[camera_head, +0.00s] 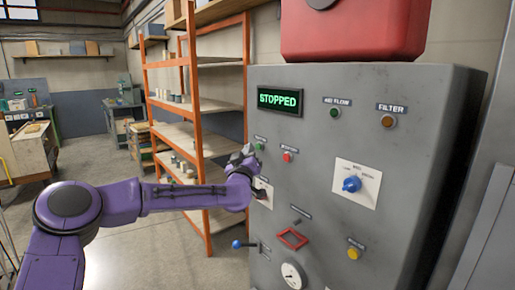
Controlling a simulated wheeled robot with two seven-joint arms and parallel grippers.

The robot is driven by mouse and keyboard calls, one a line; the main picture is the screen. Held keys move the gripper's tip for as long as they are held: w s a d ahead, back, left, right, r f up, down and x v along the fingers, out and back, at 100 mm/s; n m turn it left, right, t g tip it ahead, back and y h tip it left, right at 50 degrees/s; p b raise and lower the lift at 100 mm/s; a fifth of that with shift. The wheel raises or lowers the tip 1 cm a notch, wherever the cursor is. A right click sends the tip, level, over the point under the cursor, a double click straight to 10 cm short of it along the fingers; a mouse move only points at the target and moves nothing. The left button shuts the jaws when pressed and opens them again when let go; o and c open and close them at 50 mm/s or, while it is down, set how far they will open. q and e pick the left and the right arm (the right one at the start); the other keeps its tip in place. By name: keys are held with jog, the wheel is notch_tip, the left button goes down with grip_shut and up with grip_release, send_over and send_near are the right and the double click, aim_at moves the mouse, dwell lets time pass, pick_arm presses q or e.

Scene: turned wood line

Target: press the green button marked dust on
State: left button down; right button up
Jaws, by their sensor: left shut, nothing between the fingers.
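A grey control cabinet (395,105) fills the right half of the head view. A small green button (259,146) sits near its left edge under a small label too small to read. A red button (287,157) is just to its right. A display (280,101) above them reads STOPPED in green. My left gripper (243,154) is shut and empty, just left of the green button at about its height. I cannot tell whether it touches the button. My right gripper is not in view.
The cabinet also has an air flow lamp (335,113), a filter lamp (388,121), a blue knob (352,184), a yellow button (353,253), a red frame (291,238), a blue-ended lever (239,244) and a gauge (293,276). An orange shelf rack (194,75) stands behind my left arm.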

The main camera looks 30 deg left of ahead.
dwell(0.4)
pick_arm(q)
jog(key=shift+w+d, duration=0.2)
jog(key=shift+w, duration=0.2)
jog(key=shift+w+d, duration=0.1)
jog(key=shift+w, duration=0.2)
dwell(0.6)
jog(key=shift+s, duration=0.1)
jog(key=shift+s+a, duration=0.3)
jog(key=shift+s, duration=0.3)
jog(key=s, duration=0.1)
jog(key=s+a, duration=0.1)
jog(key=s, duration=0.1)
jog(key=s+a, duration=0.1)
jog(key=shift+s+b, duration=0.35)
